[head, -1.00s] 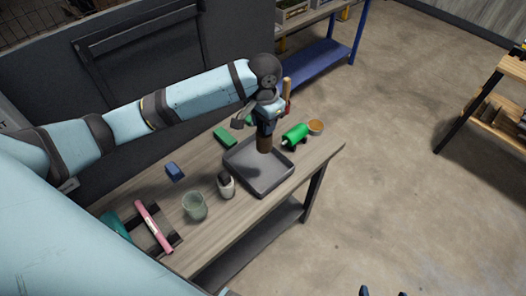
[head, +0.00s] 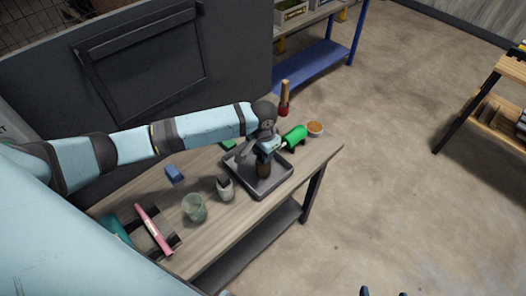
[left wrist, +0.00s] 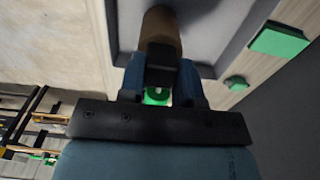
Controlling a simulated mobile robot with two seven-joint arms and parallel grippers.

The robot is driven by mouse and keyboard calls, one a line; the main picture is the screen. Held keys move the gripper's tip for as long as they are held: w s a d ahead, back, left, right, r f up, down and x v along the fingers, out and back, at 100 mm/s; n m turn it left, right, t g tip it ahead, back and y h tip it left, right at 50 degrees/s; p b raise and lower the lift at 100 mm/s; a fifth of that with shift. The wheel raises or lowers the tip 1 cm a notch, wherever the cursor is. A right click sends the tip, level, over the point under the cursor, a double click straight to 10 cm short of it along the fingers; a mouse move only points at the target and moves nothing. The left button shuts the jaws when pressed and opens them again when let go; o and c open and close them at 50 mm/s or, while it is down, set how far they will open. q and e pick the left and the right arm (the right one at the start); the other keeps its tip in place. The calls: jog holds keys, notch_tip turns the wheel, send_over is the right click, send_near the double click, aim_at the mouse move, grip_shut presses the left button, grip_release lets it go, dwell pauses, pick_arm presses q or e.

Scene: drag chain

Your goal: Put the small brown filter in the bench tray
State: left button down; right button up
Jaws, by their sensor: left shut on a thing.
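The small brown filter (head: 263,170) is upright inside the outline of the grey bench tray (head: 272,189). My left gripper (head: 265,158) is shut on its upper end from above. I cannot tell whether the filter touches the tray floor. In the left wrist view the brown filter (left wrist: 161,24) extends from between the blue fingers of my left gripper (left wrist: 163,80), with the grey tray (left wrist: 207,28) behind it. Two dark fingertips of my right gripper (head: 384,293) show apart at the bottom edge, with nothing visible between them.
A green bottle-like object (head: 295,138), an orange-topped cup (head: 315,129) and a wooden-handled tool (head: 285,98) stand behind the tray. A grey-white container (head: 225,190) and a glass (head: 194,208) stand left of it. A blue block (head: 174,174) and pink tool (head: 153,229) lie farther left.

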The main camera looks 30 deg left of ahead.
pick_arm(q)
jog(key=shift+f, duration=0.15)
jog(key=c, duration=0.8)
grip_release()
